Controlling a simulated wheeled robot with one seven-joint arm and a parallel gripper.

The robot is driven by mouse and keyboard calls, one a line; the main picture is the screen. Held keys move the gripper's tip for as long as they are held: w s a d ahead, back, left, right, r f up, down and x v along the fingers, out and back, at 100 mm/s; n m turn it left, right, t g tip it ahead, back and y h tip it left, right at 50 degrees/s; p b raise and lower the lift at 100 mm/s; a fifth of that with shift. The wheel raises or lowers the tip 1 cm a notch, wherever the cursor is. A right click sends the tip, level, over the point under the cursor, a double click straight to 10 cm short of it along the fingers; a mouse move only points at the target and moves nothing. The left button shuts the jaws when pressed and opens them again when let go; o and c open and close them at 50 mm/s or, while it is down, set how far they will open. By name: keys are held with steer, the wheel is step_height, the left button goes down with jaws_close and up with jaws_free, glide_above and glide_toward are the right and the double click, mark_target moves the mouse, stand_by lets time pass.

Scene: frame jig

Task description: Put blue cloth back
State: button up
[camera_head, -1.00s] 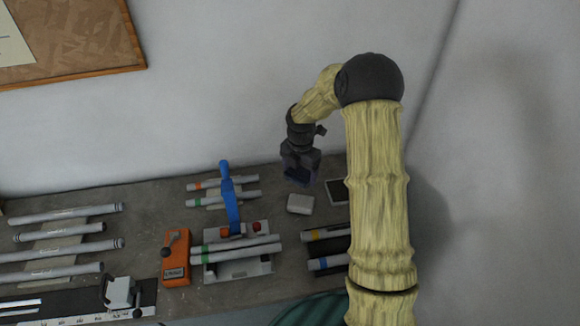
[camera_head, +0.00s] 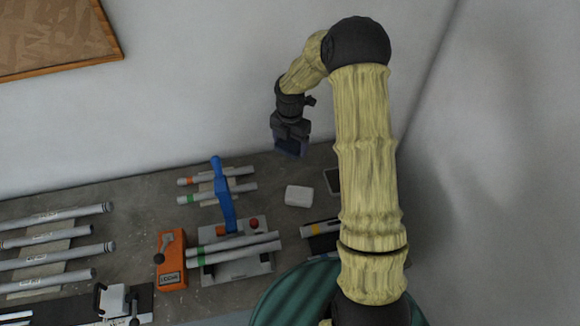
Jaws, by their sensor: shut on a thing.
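My gripper (camera_head: 289,140) hangs from the arm at the back of the bench, pointing down, in front of the wall. It is shut on the blue cloth (camera_head: 290,149), which shows only as a small dark blue patch below the jaws. The cloth appears held above the bench top, up and left of the white block (camera_head: 299,195). A dark, light-rimmed flat piece (camera_head: 333,181) lies to the right, partly hidden by my arm.
A blue-handled clamp (camera_head: 224,195) stands left of my gripper, with grey tubes around it. An orange box (camera_head: 171,260) and a tube rack (camera_head: 45,252) are farther left. A green ribbed round thing (camera_head: 290,295) is at the front. Some bare bench shows behind the white block.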

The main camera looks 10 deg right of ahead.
steer(key=p, duration=0.2)
glide_above(290, 170)
steer(key=shift+w+f, duration=0.1)
steer(key=shift+f, duration=2.55)
steer(key=shift+f+p, duration=0.5)
steer(key=shift+f, duration=1.6)
steer(key=shift+f, duration=0.2)
steer(key=o, duration=0.9)
steer(key=shift+r, duration=0.1)
